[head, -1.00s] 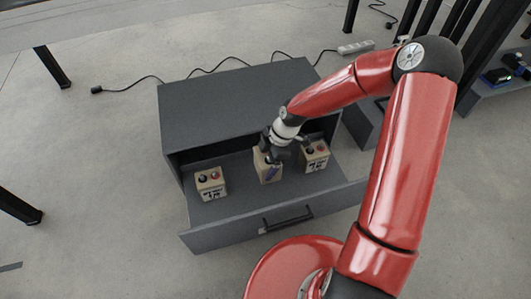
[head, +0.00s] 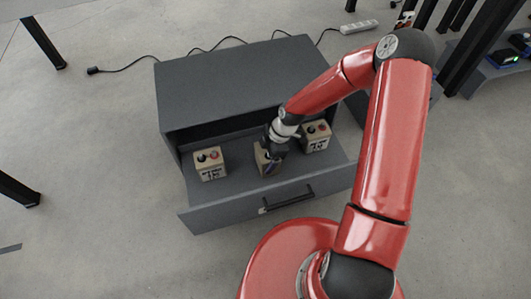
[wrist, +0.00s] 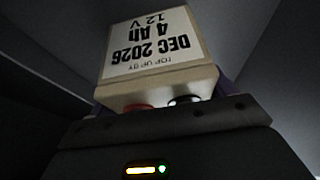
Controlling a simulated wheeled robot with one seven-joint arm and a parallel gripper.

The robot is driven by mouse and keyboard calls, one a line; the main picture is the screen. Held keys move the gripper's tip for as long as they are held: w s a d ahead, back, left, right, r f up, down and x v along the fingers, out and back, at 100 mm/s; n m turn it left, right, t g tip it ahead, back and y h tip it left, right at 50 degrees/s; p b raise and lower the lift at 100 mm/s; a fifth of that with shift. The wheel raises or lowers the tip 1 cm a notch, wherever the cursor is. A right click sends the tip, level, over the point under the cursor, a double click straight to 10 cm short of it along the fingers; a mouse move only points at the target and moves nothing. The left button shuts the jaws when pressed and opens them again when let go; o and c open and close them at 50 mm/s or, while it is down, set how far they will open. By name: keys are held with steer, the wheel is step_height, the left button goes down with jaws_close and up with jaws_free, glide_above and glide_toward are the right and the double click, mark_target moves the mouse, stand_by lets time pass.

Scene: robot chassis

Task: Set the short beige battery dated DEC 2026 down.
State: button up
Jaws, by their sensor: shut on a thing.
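The short beige battery (head: 261,159) is held in my gripper (head: 268,165), inside the open grey drawer (head: 228,191). In the wrist view the battery (wrist: 158,45) shows its label upside down, reading TOP UP BY DEC 2026, 4 Ah, 12 V. A red and a black terminal show at its near end, by the gripper (wrist: 165,120). The jaws are shut on the battery, mostly hidden behind my wrist in the head view. Whether its base touches the drawer floor cannot be told.
One beige battery (head: 210,164) stands in the drawer to the left and another (head: 316,136) to the right, both with red and black terminals. Bare drawer floor shows between the left battery and mine. The cabinet top (head: 235,80) overhangs behind.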

steer(key=o, duration=1.9)
steer(key=shift+o, duration=0.2)
steer(key=s+d+r+m+h+p, duration=0.1)
steer(key=d+r+m, duration=0.15)
steer(key=r, duration=0.45)
steer(key=d+r+m+t+h+p, duration=0.1)
steer(key=d+r, duration=0.3)
steer(key=r, duration=0.3)
steer(key=s+d+r+m+h+p, duration=0.1)
steer(key=d+r+m+h, duration=0.15)
steer(key=r, duration=0.45)
steer(key=s+d+r+m+t, duration=0.2)
steer(key=s+r+m+t, duration=0.1)
steer(key=s+r+m, duration=0.4)
steer(key=s+d+r+m+t, duration=0.2)
steer(key=s+d+r+m, duration=0.1)
steer(key=s+r+m, duration=0.5)
step_height(320, 180, up, 5)
steer(key=s, duration=0.3)
steer(key=shift+f+t, duration=0.15)
steer(key=shift+t, duration=0.25)
